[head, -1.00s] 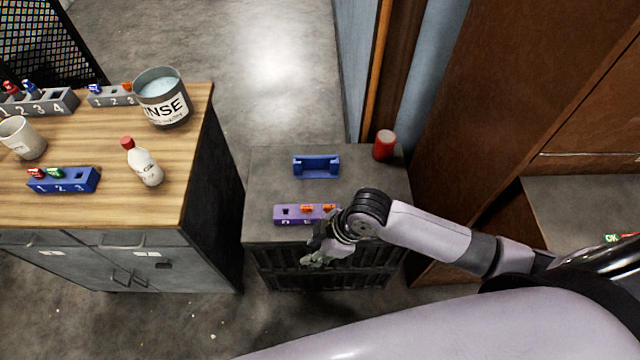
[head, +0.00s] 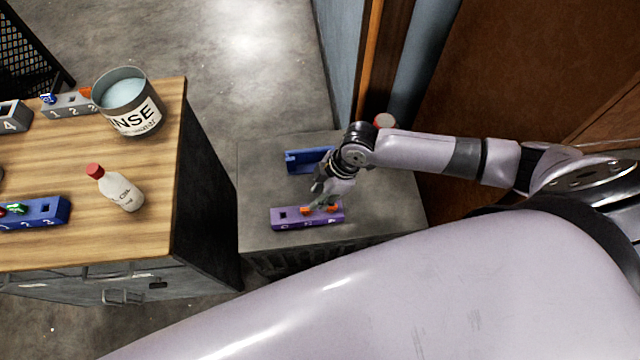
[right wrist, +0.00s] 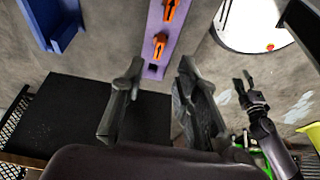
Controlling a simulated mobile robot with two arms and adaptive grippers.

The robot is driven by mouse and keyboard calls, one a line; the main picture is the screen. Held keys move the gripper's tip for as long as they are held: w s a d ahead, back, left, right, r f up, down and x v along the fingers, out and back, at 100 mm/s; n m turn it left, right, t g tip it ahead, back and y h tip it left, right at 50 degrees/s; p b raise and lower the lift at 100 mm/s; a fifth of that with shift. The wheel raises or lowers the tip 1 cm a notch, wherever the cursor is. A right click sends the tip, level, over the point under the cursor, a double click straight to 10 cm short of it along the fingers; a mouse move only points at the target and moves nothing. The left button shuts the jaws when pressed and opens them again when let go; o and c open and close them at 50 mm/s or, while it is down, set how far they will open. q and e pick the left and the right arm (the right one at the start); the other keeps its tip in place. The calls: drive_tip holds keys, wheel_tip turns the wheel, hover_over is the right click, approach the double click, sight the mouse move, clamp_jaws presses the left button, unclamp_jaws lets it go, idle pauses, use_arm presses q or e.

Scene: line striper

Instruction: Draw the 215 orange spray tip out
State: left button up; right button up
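A purple holder (head: 286,224) lies on the low dark cabinet. Two orange spray tips, the left one (head: 307,211) and the right one (head: 332,209), stand in it beside an empty square slot. I cannot read a number on either. My right gripper (head: 322,198) is over the holder, its fingers partly covering the tips. In the right wrist view its fingers (right wrist: 160,72) are apart and empty, with the purple holder (right wrist: 153,28) and both orange tips beyond them. My left gripper (right wrist: 247,82) shows small at the right there, apparently open and empty.
A blue cradle (head: 308,160) sits behind the holder, close to my right arm. A red can (head: 384,121) stands at the back. On the wooden bench (head: 60,245) are a rinse pot (head: 135,115), a red-capped bottle (head: 121,192) and a blue rack (head: 45,212).

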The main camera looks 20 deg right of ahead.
drive_tip(key=b+x, duration=0.3)
drive_tip(key=x, duration=0.1)
drive_tip(key=shift+b+x, duration=0.7)
drive_tip(key=shift+x, duration=0.55)
drive_tip(key=shift+a+f, duration=0.15)
drive_tip(key=shift+f, duration=0.15)
drive_tip(key=shift+w+a+f+b, duration=0.1)
drive_tip(key=shift+a+f+b, duration=0.05)
drive_tip(key=shift+f+b, duration=0.25)
use_arm(q)
wheel_tip(320, 180, down, 6)
use_arm(e)
drive_tip(key=shift+f, duration=0.1)
use_arm(q)
drive_tip(key=shift+r+p, duration=0.3)
drive_tip(key=shift+p, duration=0.1)
use_arm(e)
drive_tip(key=shift+c, duration=0.4)
clamp_jaws()
